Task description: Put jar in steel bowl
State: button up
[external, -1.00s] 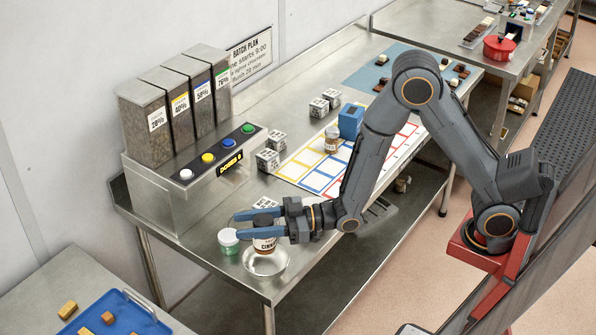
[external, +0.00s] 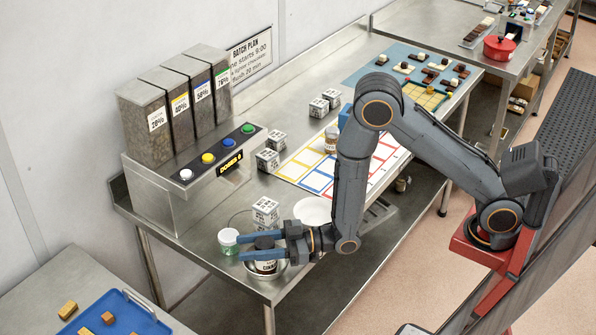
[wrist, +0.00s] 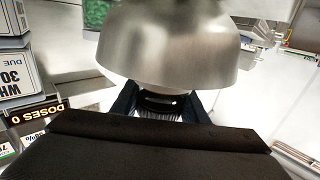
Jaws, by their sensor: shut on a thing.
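The jar (external: 266,265) has a dark lid and a white label with dark lettering. My gripper (external: 250,248) is shut on it, with one blue finger on each side. The steel bowl (external: 283,272) is small and round, near the table's front corner. The jar appears upright and low within the bowl's outline; I cannot tell whether it touches the bottom. In the wrist view the bowl (wrist: 170,50) fills the top middle, and the jar's dark lid (wrist: 158,104) shows between the fingers, its body mostly hidden.
A green jar with a white lid (external: 228,240) stands close left of the bowl. A printed cube (external: 265,209) and a white dish (external: 312,210) lie just behind my gripper. The doser (external: 160,190) with several hoppers stands at the back left.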

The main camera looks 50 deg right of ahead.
jog(key=shift+f, duration=0.2)
jog(key=o, duration=1.3)
jog(key=shift+c, duration=0.2)
jog(key=shift+r, duration=0.2)
jog(key=v, duration=1.2)
